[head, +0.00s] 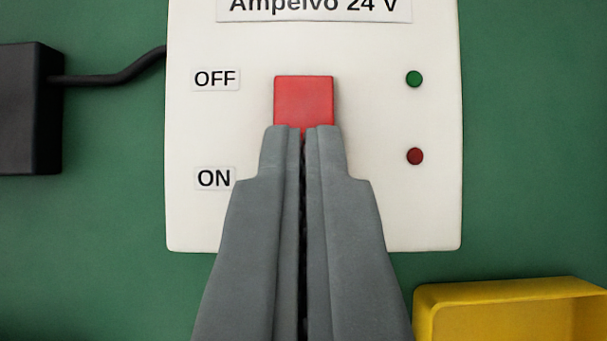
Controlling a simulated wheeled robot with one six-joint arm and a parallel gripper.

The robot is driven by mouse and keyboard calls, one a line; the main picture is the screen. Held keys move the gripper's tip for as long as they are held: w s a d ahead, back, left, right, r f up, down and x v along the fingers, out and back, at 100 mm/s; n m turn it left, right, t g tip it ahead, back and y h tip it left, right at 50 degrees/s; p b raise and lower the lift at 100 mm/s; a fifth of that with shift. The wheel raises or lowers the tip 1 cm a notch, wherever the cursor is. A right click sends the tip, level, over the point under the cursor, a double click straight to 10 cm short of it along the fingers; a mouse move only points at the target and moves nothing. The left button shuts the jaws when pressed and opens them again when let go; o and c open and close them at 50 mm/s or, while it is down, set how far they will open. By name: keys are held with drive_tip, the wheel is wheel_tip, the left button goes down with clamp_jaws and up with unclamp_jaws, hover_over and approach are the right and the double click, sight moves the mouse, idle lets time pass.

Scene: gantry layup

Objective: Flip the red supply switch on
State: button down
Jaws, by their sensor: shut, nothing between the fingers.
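The red switch (303,98) sits in the middle of a white supply panel (400,210) labelled "Ampelvo 24 V". Its visible red part is level with the OFF label (215,79), above the ON label (214,178). My gripper (303,130) is shut and empty, its fingertips overlapping the lower edge of the red switch in the picture. I cannot tell whether they touch it. The fingers hide the area below the switch.
A black box (30,110) at the left joins the panel by a black cable (110,77). A yellow open container (430,305) stands at the lower right, close to the panel's corner. The green surface (530,150) right of the panel is clear.

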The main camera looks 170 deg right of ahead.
drive_tip(key=shift+f, duration=0.7)
drive_tip(key=shift+s, duration=0.1)
drive_tip(key=shift+s+f, duration=0.1)
drive_tip(key=shift+f, duration=0.25)
drive_tip(key=shift+r, duration=0.15)
drive_tip(key=shift+r, duration=0.75)
